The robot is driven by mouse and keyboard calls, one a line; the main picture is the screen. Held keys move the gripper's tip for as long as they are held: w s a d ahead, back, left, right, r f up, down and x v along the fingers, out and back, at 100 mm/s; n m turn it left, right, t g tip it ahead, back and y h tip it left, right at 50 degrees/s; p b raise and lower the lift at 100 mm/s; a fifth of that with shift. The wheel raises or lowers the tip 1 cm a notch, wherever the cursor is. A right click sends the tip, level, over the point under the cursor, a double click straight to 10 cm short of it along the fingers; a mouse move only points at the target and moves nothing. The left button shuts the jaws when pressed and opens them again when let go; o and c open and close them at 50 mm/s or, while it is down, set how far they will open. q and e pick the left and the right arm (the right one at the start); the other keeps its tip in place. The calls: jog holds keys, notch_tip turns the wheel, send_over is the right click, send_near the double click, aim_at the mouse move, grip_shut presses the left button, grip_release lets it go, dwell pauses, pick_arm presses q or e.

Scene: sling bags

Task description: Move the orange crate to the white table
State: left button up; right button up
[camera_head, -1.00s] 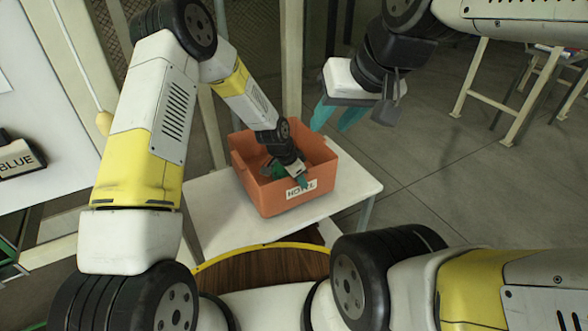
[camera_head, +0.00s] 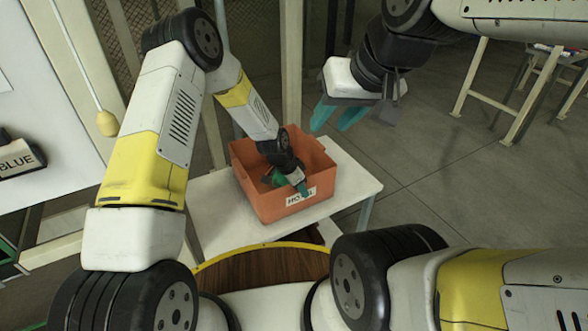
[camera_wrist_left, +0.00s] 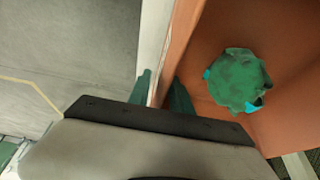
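The orange crate (camera_head: 255,200) has a white label on its front wall and stands on a small white table (camera_head: 215,215). A crumpled green item with blue patches (camera_wrist_left: 238,80) lies inside it in the left wrist view. My left gripper (camera_head: 302,188) is at the crate's front wall by the label, which it partly covers. In the left wrist view its fingers (camera_wrist_left: 161,92) are apart, one on each side of the crate wall (camera_wrist_left: 182,40); a gap shows beside the outer finger. My right gripper (camera_head: 338,117) is open and empty, above and behind the crate.
At the left is a large white surface (camera_head: 50,120) with a dark container labelled BLUE (camera_head: 18,158). Pale posts (camera_head: 291,60) stand behind the crate. Another table (camera_head: 550,48) stands at the far right. Grey floor (camera_head: 430,160) lies open between them.

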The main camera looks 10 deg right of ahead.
pick_arm(q)
jog(key=v, duration=1.2)
jog(key=shift+r, duration=0.15)
jog(key=shift+a+r, duration=0.2)
jog(key=shift+r, duration=0.1)
jog(key=s+a+r+n+t+y, duration=0.1)
jog(key=s+a+r+n, duration=0.2)
jog(key=a+r, duration=0.55)
jog(key=s+a+r+n+t+y, duration=0.1)
jog(key=s+a+r+n, duration=0.3)
jog(key=r, duration=0.7)
jog(key=s+a+r+n+t, duration=0.1)
jog(key=s+a+r+n, duration=0.2)
jog(key=s+a+r, duration=0.2)
jog(key=s+a+r+n+t, duration=0.1)
jog(key=s+a+r+n, duration=0.2)
jog(key=s, duration=0.8)
jog(key=a+r, duration=0.1)
jog(key=a, duration=0.1)
jog(key=shift+a+r+t, duration=0.3)
jog(key=shift+a+r, duration=0.05)
jog(key=shift+r, duration=0.05)
jog(key=shift+s+a, duration=0.1)
jog(key=shift+a, duration=0.05)
